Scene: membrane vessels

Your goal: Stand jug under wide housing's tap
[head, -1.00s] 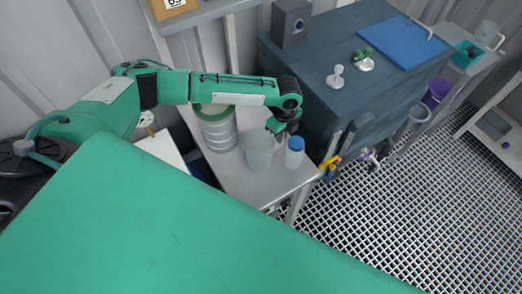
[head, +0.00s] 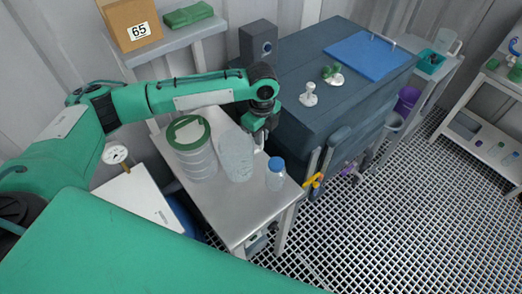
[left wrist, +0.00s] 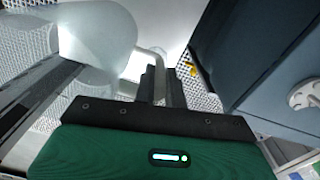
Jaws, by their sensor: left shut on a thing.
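A translucent, pale jug (head: 236,158) is at the grey side table, between a green-lidded vessel and a blue-capped bottle. It looks slightly tilted, and I cannot tell clearly whether its base touches the tabletop. My left gripper (head: 260,134) is shut on the jug at its right, far side. In the left wrist view the jug (left wrist: 95,35) fills the upper left, with its handle (left wrist: 150,62) at the jaws. Two upright grey-blue housings stand at the cabinet's front; the thicker one (head: 339,145) is farther right. A yellow tap (head: 314,181) shows low beside them. My right gripper is out of view.
The green-lidded vessel (head: 194,158) stands close left of the jug, and the blue-capped bottle (head: 276,174) close right. The dark cabinet (head: 310,75) bounds the table's far right. Open grating floor (head: 400,220) lies right of the table (head: 232,215).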

